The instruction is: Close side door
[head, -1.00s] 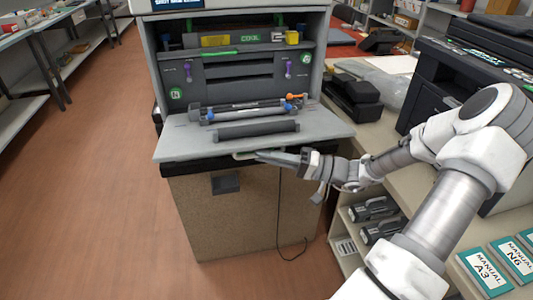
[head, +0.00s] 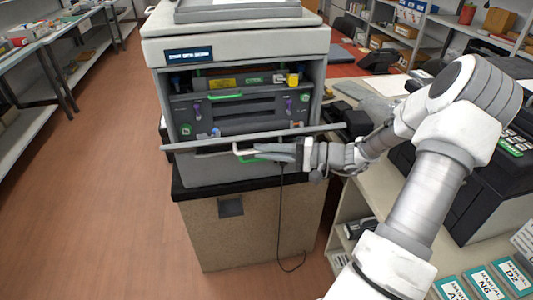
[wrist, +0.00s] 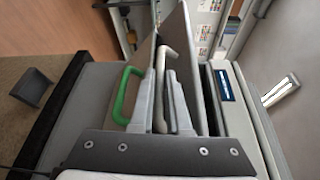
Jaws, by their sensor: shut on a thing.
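The side door (head: 205,142) of the large grey printer (head: 245,42) is partly open, seen nearly edge-on as a thin tilted panel across the printer's front. It also shows in the wrist view (wrist: 176,38). A pale bar handle (head: 243,152) is on its outer face. My gripper (head: 262,150) is at the right part of this handle, shut on it. In the wrist view the handle (wrist: 166,62) runs between the two grey fingers (wrist: 162,108). Behind the door the printer bay (head: 240,105) shows dark panels, green and purple latches. The bay's lower part is hidden by the door.
A green handle (wrist: 120,95) shows beside the fingers in the wrist view. The printer stands on a speckled cabinet (head: 260,235). A shelf counter with manuals (head: 488,284) and a dark machine (head: 490,150) is to the right. The floor (head: 100,190) to the left is clear.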

